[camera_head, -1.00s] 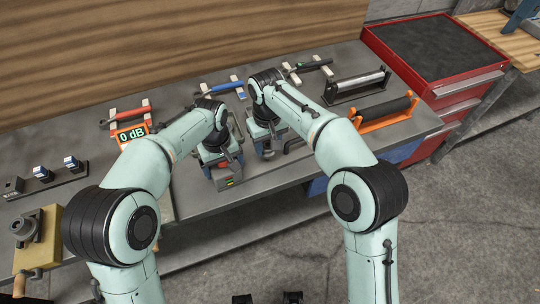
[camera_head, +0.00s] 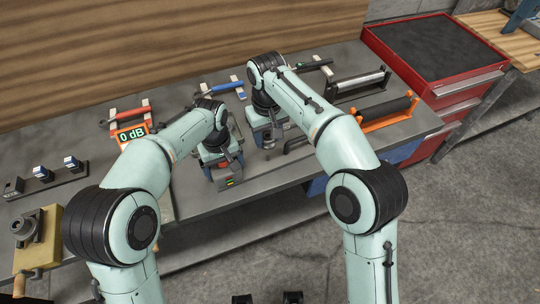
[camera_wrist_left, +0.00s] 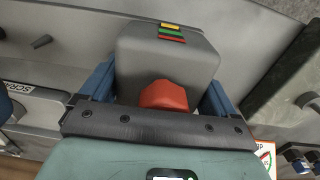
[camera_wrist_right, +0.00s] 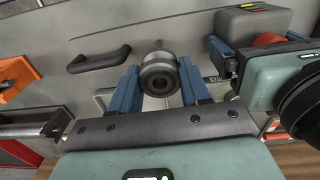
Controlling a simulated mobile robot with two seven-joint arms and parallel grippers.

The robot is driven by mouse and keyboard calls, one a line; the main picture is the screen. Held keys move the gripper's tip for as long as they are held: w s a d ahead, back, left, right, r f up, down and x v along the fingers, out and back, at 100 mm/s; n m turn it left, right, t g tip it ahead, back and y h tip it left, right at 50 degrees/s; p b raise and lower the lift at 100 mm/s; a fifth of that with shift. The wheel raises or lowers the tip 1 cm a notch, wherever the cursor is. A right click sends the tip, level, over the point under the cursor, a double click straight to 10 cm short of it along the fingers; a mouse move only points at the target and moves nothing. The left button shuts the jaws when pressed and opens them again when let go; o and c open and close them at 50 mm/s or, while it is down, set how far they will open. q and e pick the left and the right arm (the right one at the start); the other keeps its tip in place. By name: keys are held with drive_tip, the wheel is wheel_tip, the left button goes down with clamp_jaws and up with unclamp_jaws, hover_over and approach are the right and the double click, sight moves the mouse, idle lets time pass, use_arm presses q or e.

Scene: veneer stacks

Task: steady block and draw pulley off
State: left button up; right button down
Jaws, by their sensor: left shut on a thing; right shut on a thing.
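The grey block (camera_head: 226,181) stands on the bench, with yellow, red and green stripes and a red part that show in the left wrist view (camera_wrist_left: 170,60). My left gripper (camera_head: 218,162) is shut on it, with one blue finger on each side (camera_wrist_left: 160,95). The pulley, a round grey metal piece with a dark centre hole (camera_wrist_right: 159,76), sits between the blue fingers of my right gripper (camera_wrist_right: 158,90), which is shut on it. In the right wrist view the pulley is clear of the block (camera_wrist_right: 255,22). In the head view my right gripper (camera_head: 266,136) largely hides the pulley.
A black handle (camera_wrist_right: 100,60) lies beside the pulley. Behind are a blue-handled tool (camera_head: 222,88) and a red-handled one (camera_head: 128,112). To the right stand an orange roller stand (camera_head: 385,112) and a red cabinet (camera_head: 465,85). An orange 0 dB display (camera_head: 131,134) is at left.

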use_arm(q)
drive_tip(key=shift+r, duration=0.1)
drive_tip(key=o, duration=0.7)
wheel_tip(320, 180, up, 12)
drive_tip(key=shift+r, duration=0.1)
use_arm(e)
drive_tip(key=shift+r, duration=0.1)
drive_tip(key=r+p, duration=0.1)
drive_tip(key=r, duration=0.1)
drive_tip(key=w+r+p, duration=0.1)
drive_tip(key=r, duration=0.1)
drive_tip(key=r+p, duration=0.2)
drive_tip(key=shift+w+r, duration=0.15)
drive_tip(key=shift+w, duration=0.25)
use_arm(q)
wheel_tip(320, 180, up, 7)
drive_tip(key=shift+p, duration=0.35)
use_arm(e)
drive_tip(key=shift+w+r+t, duration=0.3)
drive_tip(key=shift+r, duration=0.2)
drive_tip(key=shift+s, duration=0.15)
